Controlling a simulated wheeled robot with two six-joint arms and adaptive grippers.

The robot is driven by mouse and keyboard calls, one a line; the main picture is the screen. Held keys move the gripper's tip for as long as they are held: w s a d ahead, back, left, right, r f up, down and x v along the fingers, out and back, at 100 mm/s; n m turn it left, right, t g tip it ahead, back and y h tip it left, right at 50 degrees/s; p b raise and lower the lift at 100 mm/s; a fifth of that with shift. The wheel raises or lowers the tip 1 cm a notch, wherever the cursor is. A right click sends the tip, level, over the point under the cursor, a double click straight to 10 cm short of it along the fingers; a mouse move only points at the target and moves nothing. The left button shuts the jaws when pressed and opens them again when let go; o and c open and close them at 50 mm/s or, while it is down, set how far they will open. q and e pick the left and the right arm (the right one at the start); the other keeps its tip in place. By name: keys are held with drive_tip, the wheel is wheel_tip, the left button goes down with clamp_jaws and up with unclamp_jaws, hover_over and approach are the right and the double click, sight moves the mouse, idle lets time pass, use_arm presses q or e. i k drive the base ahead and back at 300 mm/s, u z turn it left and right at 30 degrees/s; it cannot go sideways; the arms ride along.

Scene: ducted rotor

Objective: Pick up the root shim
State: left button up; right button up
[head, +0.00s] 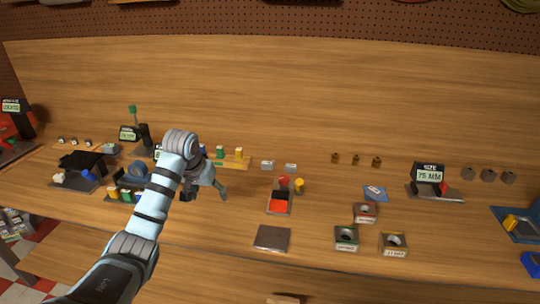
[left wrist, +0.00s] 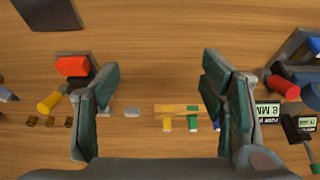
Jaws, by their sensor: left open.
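No part is labelled as the root shim, so I cannot tell for certain which it is. Two small light grey blocks, one at left (head: 267,165) and one at right (head: 291,167), lie on the bench right of the wooden strip (head: 236,161) with coloured pegs. One grey block also shows between the fingers in the left wrist view (left wrist: 132,112). My left gripper (head: 207,192) is open and empty above the bench, in front of the strip; its spread fingers also frame the left wrist view (left wrist: 162,78). My right gripper is not in view.
A red-and-black tray (head: 280,203) with a yellow cylinder (head: 299,186) beside it stands right of the gripper. A dark plate (head: 272,238) lies in front. Boxed rings (head: 393,243) and a size sign (head: 429,174) stand further right. Black fixtures crowd the left.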

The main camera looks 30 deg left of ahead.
sight(265, 164)
drive_tip(key=i, duration=1.1)
drive_tip(key=z, duration=0.05)
